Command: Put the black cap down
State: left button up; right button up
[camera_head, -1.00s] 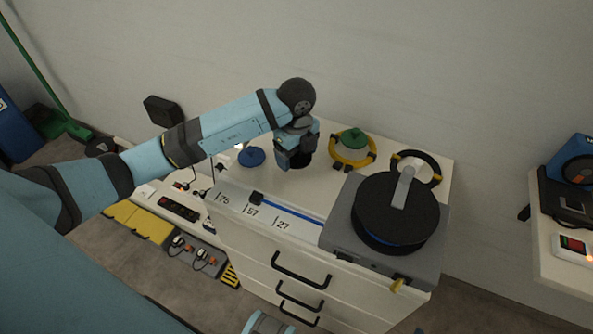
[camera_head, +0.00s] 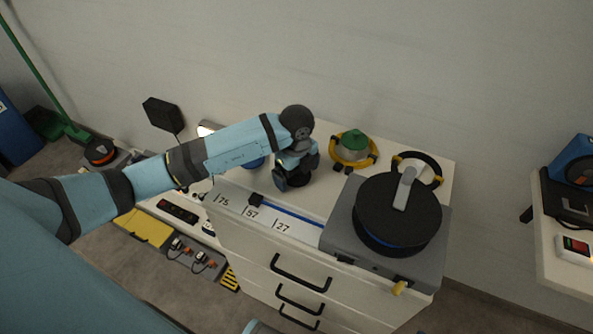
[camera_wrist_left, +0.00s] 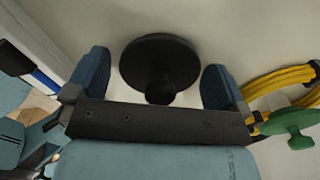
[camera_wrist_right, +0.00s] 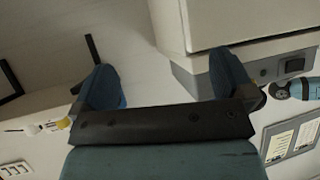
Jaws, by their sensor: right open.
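The black cap (camera_wrist_left: 160,65) is a round dark disc with a knob, seen in the left wrist view against the pale top of the drawer cabinet. My left gripper (camera_wrist_left: 158,82) is open, with one finger on each side of the cap and a visible gap at both sides. In the head view my left gripper (camera_head: 290,182) is low over the cabinet top, behind the numbered strip, and hides most of the cap. My right gripper (camera_wrist_right: 165,82) is open and empty in the right wrist view, away from the cap.
A green cap (camera_head: 354,138) inside a yellow ring stands right of my left gripper. A blue cap (camera_head: 255,162) is partly hidden behind my left arm. A grey device with a large black disc (camera_head: 396,212) fills the cabinet's right side. Black drawer handles (camera_head: 300,271) project in front.

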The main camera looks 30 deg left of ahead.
pick_arm(q)
jog(key=shift+r, duration=0.6)
notch_tip(320, 180, up, 11)
jog(key=p, duration=0.2)
pick_arm(e)
jog(key=shift+s+d+r, duration=0.15)
pick_arm(q)
jog(key=shift+s, duration=0.1)
